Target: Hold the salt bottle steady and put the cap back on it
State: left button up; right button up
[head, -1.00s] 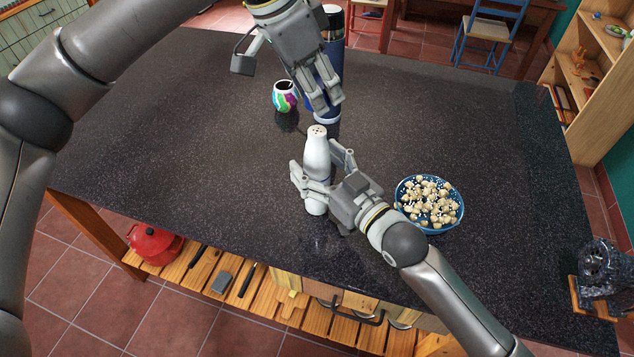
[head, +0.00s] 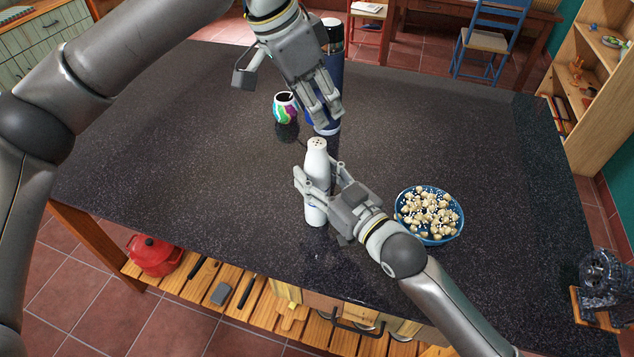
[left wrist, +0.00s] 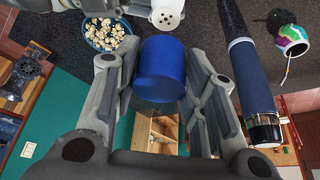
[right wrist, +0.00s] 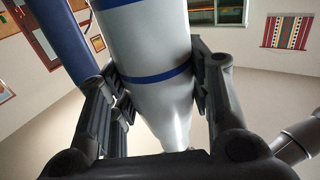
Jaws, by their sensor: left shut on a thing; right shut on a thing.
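The white salt bottle (head: 316,214) with blue bands stands upright on the dark counter, its holed top uncovered. My right gripper (head: 318,180) is shut around its middle. In the right wrist view the bottle (right wrist: 150,50) fills the space between the fingers. The blue cap (left wrist: 162,72) is in the left wrist view, between the fingers of my left gripper (left wrist: 160,90), which is shut on it. In the head view my left gripper (head: 326,124) is up and behind the bottle, apart from it. The cap is hard to make out there. The holed top (left wrist: 167,14) also shows in the left wrist view.
A tall blue flask (head: 333,60) stands close behind my left gripper. A colourful cup (head: 285,107) is left of it. A blue bowl of pale pieces (head: 430,238) is right of the bottle. The counter (head: 180,150) is clear on the left.

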aim_at(318, 142)
pick_arm(q)
notch_tip(318, 142, down, 5)
jog(key=shift+s+r, duration=0.1)
dwell(0.6)
jog(key=shift+f, duration=0.9)
jog(key=shift+f, duration=0.6)
